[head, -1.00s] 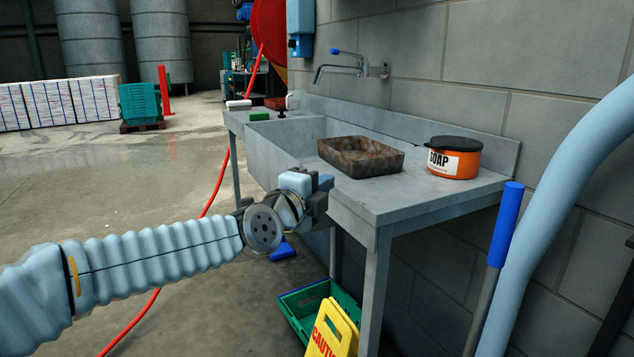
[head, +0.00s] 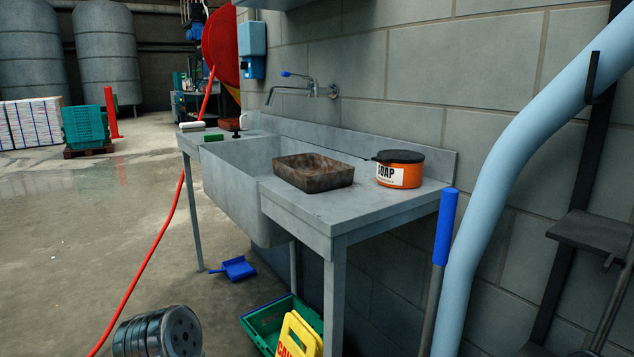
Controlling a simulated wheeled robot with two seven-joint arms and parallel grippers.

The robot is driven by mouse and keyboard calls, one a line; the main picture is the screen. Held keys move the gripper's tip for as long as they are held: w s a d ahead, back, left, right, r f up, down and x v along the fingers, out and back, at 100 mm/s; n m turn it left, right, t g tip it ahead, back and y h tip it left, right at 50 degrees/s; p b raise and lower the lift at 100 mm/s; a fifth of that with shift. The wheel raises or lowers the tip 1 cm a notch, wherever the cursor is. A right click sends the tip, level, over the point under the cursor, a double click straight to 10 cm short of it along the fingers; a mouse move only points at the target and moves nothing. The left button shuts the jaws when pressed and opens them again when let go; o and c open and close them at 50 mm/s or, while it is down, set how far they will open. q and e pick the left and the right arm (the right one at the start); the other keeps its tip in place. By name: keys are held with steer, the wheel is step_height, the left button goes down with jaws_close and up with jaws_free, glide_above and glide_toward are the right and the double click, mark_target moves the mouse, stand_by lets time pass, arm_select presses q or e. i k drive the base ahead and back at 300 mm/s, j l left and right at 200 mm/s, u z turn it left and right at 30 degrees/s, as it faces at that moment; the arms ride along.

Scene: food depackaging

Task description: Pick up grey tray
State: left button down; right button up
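A shallow rectangular tray (head: 314,178) sits on the sink counter, at the right edge of the basin. It looks brown and stained rather than plain grey. It is upright, and its inside looks empty. My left gripper is not in view. My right arm and gripper are not in view. Nothing is touching the tray.
An orange soap tub (head: 400,170) with a black lid stands right of the tray. The metal counter (head: 370,217) has a deep basin (head: 228,180) at left and a wall tap (head: 303,90) above. Below are a green crate (head: 262,322) and yellow caution sign (head: 298,337). A blue-handled pole (head: 445,227) stands right.

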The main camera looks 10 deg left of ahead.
mark_target(312, 173)
steer(key=k+z, duration=0.15)
steer(key=z, duration=0.2)
steer(key=k+l+z, duration=0.1)
steer(key=z, duration=0.25)
steer(key=k+l+z, duration=0.1)
steer(key=k+z, duration=0.25)
steer(key=j+z, duration=0.5)
steer(key=j, duration=0.45)
steer(key=j+z, duration=0.5)
steer(key=j, duration=0.45)
steer(key=k, duration=0.05)
